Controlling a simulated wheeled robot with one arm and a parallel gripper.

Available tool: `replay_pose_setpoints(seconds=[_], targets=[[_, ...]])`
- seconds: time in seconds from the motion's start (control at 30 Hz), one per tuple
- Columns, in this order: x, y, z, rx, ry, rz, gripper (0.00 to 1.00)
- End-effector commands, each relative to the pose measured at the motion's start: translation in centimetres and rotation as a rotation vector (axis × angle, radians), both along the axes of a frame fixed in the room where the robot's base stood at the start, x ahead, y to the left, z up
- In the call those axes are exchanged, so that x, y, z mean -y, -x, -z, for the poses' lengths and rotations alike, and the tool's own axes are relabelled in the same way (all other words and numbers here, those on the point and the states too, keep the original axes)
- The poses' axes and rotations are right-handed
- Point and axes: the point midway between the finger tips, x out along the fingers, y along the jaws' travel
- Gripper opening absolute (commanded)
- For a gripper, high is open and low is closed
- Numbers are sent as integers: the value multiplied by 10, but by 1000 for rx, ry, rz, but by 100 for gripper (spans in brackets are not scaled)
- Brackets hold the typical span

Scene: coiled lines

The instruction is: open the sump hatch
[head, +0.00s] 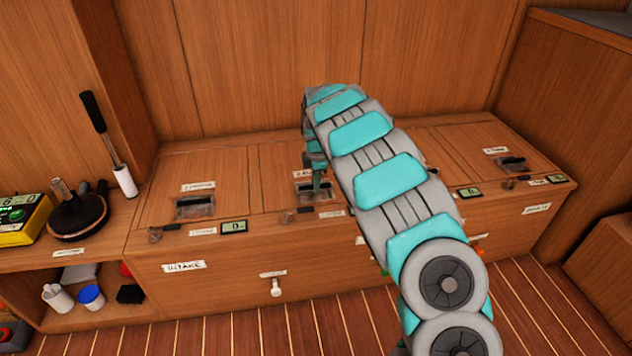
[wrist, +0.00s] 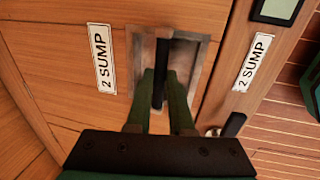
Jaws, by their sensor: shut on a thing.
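The sump hatch (wrist: 70,45) is a wooden panel set in the bench top, with a "2 SUMP" label (wrist: 102,58) beside its metal recess (wrist: 144,55). A dark bar handle (wrist: 162,58) lies in that recess. In the wrist view, my gripper (wrist: 165,88) is shut on the handle, with one green finger on each side. In the head view, my gripper (head: 318,188) points down at the middle recess (head: 305,196), and my arm hides much of the bench to its right. The hatch looks flush with the bench top, as far as it shows.
A similar hatch (head: 188,185) lies to the left, above the "INTAKE" front, and another handle recess (head: 512,164) shows at the right. A small display (head: 234,227) sits on the front edge.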

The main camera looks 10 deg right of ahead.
Motion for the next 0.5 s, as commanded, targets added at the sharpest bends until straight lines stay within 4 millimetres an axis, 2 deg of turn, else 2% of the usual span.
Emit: replay_pose_setpoints(seconds=[0.03,0.1,0.5], targets=[[0,0,0,-1,0,0,8],[0,0,0,-1,0,0,0],[0,0,0,-2,0,0,0]])
